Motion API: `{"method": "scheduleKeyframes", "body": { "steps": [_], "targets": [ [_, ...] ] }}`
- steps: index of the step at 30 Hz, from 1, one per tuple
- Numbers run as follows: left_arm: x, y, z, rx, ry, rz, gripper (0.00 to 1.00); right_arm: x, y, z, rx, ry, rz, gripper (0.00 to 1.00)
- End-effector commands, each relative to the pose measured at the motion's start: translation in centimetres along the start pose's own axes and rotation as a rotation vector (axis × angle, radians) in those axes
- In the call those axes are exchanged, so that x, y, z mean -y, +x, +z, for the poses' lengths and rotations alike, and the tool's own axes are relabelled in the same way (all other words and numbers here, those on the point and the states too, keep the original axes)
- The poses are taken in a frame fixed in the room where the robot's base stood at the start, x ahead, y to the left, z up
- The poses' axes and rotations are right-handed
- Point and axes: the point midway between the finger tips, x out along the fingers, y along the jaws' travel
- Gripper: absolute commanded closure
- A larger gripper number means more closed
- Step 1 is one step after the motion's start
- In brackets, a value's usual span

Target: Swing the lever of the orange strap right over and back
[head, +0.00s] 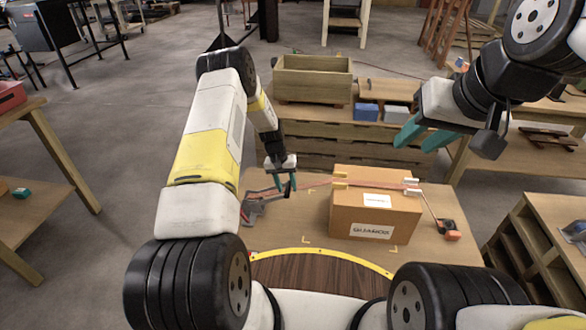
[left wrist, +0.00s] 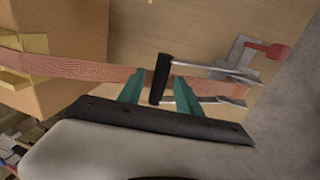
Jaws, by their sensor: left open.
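The orange strap (head: 312,186) runs across the cardboard box (head: 375,215) on the table; it also shows in the left wrist view (left wrist: 95,68). At its left end is a metal lever (left wrist: 215,69) with a black grip bar (left wrist: 160,78). My left gripper (head: 282,184) is over this lever, left of the box. In the left wrist view its teal fingers (left wrist: 160,88) stand apart, one on each side of the black bar, without clamping it. Whether either finger touches the bar cannot be told. My right gripper (head: 425,137) is raised behind the box, open and empty.
An orange-and-black piece (head: 449,230) is at the strap's right end. A wooden crate (head: 312,78) and blue box (head: 367,111) stand behind.

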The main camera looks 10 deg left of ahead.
Motion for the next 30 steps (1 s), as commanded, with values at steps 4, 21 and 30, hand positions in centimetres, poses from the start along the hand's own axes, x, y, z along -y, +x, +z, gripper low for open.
{"method": "scheduleKeyframes", "body": {
  "steps": [4, 21, 30],
  "targets": [
    [0.0, -0.02, 0.0, 0.0, 0.0, 0.0, 0.62, 0.0, 0.0, 0.0, 0.0, 0.0, 0.0, 0.64],
    [0.01, -0.04, 0.0, 0.0, 0.0, 0.0, 1.0, 0.0, 0.0, 0.0, 0.0, 0.0, 0.0, 0.64],
    [0.01, -0.05, 0.01, 0.0, 0.0, 0.0, 1.0, 0.0, 0.0, 0.0, 0.0, 0.0, 0.0, 0.64]
  ]
}}
